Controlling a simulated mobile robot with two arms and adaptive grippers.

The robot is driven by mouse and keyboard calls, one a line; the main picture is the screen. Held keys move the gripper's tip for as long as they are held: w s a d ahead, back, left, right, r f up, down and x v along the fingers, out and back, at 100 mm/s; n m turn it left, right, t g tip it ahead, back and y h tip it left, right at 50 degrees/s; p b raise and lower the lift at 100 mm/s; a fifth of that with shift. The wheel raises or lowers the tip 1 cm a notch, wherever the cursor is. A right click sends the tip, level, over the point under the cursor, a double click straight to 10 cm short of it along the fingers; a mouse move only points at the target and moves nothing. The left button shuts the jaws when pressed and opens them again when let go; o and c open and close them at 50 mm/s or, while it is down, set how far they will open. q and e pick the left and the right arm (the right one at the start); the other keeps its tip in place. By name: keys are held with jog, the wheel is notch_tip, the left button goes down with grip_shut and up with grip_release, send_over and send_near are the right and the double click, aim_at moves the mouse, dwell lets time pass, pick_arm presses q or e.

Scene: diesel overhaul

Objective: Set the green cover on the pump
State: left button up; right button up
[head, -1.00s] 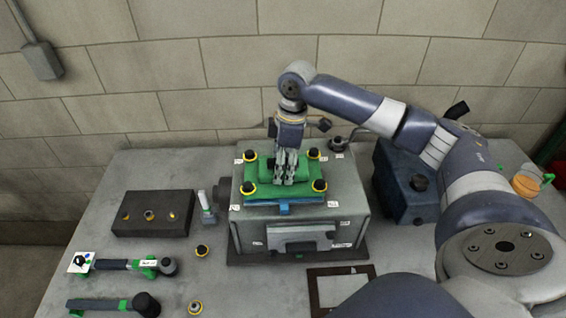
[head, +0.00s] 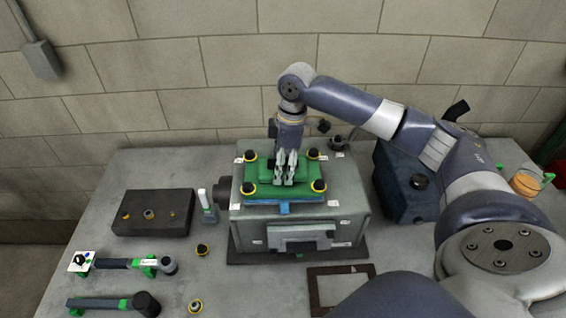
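The green cover (head: 262,187) sits on top of the grey pump (head: 345,212), with a black-and-yellow fastener at each corner. A blue layer (head: 284,208) shows under its front edge. My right gripper (head: 284,181) points down at the middle of the cover, with its fingertips at the raised green part. Whether the fingers are closed on that part is too small to tell. The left gripper is not in view.
A dark block with holes (head: 153,213) and two tools with green parts (head: 128,264) lie at the left. Loose yellow-and-black fasteners (head: 202,249) lie in front. A dark blue unit (head: 400,190) stands right of the pump. A brown frame (head: 340,285) lies in front.

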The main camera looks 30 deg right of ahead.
jog(key=shift+f, duration=0.55)
dwell(0.6)
jog(key=o, duration=1.4)
jog(key=shift+c, duration=0.2)
jog(key=shift+s, duration=0.1)
jog(key=r, duration=0.8)
jog(key=d+r, duration=0.1)
jog(key=r, duration=0.3)
jog(key=shift+s, duration=0.3)
